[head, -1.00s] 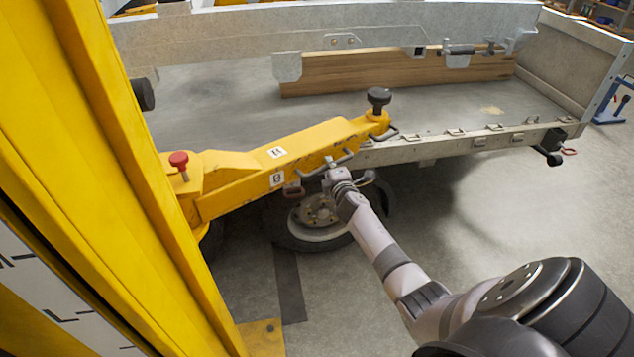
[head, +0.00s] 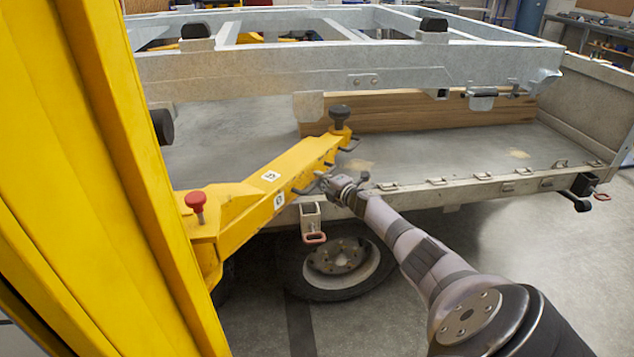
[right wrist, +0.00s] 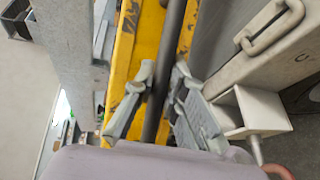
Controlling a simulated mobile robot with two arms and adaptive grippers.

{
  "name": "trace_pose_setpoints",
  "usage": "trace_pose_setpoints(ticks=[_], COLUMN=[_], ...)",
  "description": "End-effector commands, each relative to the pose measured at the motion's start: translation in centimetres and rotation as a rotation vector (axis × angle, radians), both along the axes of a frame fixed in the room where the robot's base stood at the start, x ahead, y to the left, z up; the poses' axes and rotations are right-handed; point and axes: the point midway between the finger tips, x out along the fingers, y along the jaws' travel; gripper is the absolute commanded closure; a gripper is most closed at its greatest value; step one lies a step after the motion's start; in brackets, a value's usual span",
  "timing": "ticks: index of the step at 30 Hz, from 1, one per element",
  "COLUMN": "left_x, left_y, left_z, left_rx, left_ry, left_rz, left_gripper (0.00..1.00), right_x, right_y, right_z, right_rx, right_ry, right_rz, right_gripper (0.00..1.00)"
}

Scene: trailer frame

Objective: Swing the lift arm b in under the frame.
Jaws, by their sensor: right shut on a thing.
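The yellow lift arm (head: 255,207) reaches from the yellow post towards the trailer, its black pad (head: 340,112) upright at the far end. The galvanized frame (head: 250,75) lies above the trailer bed. In the head view the pad shows just below the frame's near beam; I cannot tell whether it is under it. My right gripper (head: 328,183) is at the arm's near side, shut on a handle bar. In the right wrist view the grey handle bar (right wrist: 170,70) runs between the fingers (right wrist: 162,78), with yellow arm behind. My left gripper is not in view.
A wheel (head: 338,262) and a small bracket with a red loop (head: 312,220) are under the lift arm. A wooden board (head: 430,110) stands on the bed. Open floor is at right.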

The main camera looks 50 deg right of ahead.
Motion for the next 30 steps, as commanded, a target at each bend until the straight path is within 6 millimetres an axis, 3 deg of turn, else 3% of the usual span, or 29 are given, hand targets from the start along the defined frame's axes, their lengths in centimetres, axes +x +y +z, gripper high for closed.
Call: trace_pose_setpoints(ticks=[6,7,16,30], left_x=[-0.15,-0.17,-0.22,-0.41], left_y=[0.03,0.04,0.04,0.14], left_z=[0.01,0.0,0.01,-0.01], left_rx=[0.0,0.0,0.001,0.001], left_ry=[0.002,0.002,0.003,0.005], left_rz=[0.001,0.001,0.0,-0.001], left_gripper=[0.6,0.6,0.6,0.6], right_x=[-0.05,-0.05,-0.01,-0.7], right_y=[0.18,0.19,0.15,0.15], right_z=[-0.26,-0.26,-0.16,-0.06], right_rx=[-0.002,-0.002,-0.001,-0.003], right_ry=[0.004,0.004,0.002,0.003], right_rz=[0.004,0.005,0.003,0.003], right_gripper=[1.0,0.87,0.67,0.67])
